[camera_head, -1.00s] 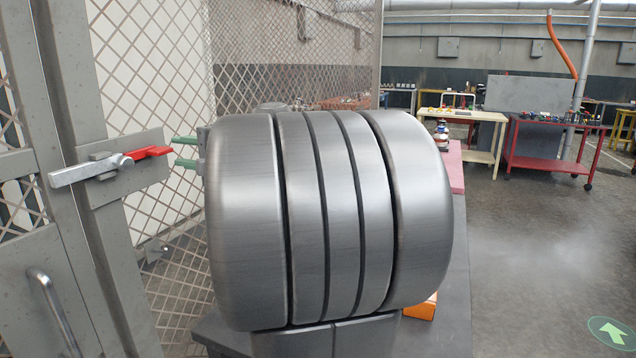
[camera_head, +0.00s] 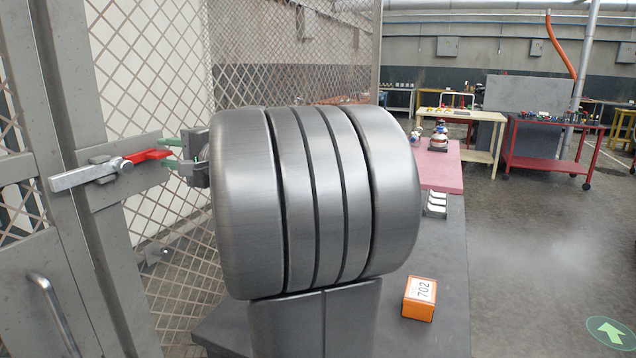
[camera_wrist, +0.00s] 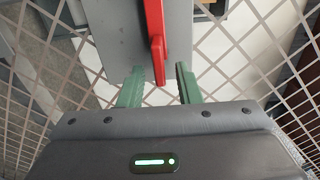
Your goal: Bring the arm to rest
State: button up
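My gripper (camera_head: 166,153) is at the left in the head view, with its green fingers pointing left towards the red handle (camera_head: 150,154) of a metal latch (camera_head: 92,174) on the mesh gate. It also shows in the wrist view (camera_wrist: 160,69), where the fingers stand apart. The red handle (camera_wrist: 155,32) reaches down to the space between the fingertips, with gaps visible on both sides. I cannot tell whether a fingertip touches it. My large grey arm links fill the middle of the head view and hide part of what lies behind.
Wire mesh fencing (camera_head: 290,50) stands close behind my gripper. An orange block marked 702 (camera_head: 419,299) rests on a dark grey surface at lower right of my arm. A pink surface (camera_head: 440,172) lies behind it. Open floor (camera_head: 520,270) extends right, before a red cart (camera_head: 548,150).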

jog(key=b+v, duration=0.2)
jog(key=v, duration=1.1)
jog(key=p+x, duration=0.2)
jog(key=x, duration=1.2)
jog(key=shift+a+r+p, duration=0.1)
jog(key=shift+a+p, duration=0.15)
jog(key=shift+p, duration=0.15)
jog(key=shift+w+n, duration=0.1)
jog(key=shift+n, duration=0.2)
jog(key=shift+d+r+n+b, duration=0.15)
jog(key=shift+n+b, duration=0.15)
jog(key=shift+n, duration=0.6)
jog(key=n, duration=0.2)
jog(key=shift+r+n, duration=0.15)
jog(key=shift+n, duration=0.15)
jog(key=n, duration=0.1)
jog(key=n+p, duration=0.1)
jog(key=n, duration=0.2)
jog(key=shift+s+r+n, duration=0.3)
jog(key=shift+s+n, duration=0.05)
jog(key=shift+n, duration=0.05)
jog(key=shift+f, duration=0.1)
